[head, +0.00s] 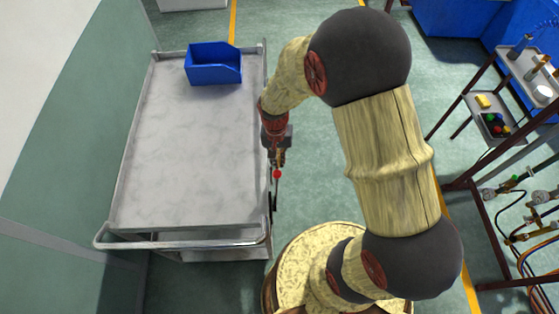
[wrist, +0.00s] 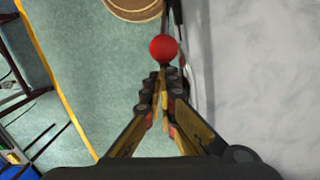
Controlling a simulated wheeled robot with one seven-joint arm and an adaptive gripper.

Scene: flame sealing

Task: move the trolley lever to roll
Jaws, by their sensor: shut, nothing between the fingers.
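The trolley (head: 190,150) stands left of my arm, with a grey flat top and a push handle (head: 175,243) at its near end. Its lever has a red ball knob (head: 277,174) and sits at the trolley's right side. The knob shows large in the wrist view (wrist: 163,48), just beyond my fingertips. My gripper (head: 279,157) is shut and empty, beside the trolley's right edge. In the wrist view its fingertips (wrist: 162,78) are together just below the knob; I cannot tell whether they touch it. The lever's shaft is mostly hidden.
A blue bin (head: 213,64) sits at the far end of the trolley top. A rack (head: 490,120) with small items and hoses stands on the right. Green floor with yellow lines is clear between the trolley and the rack, apart from my arm and base.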

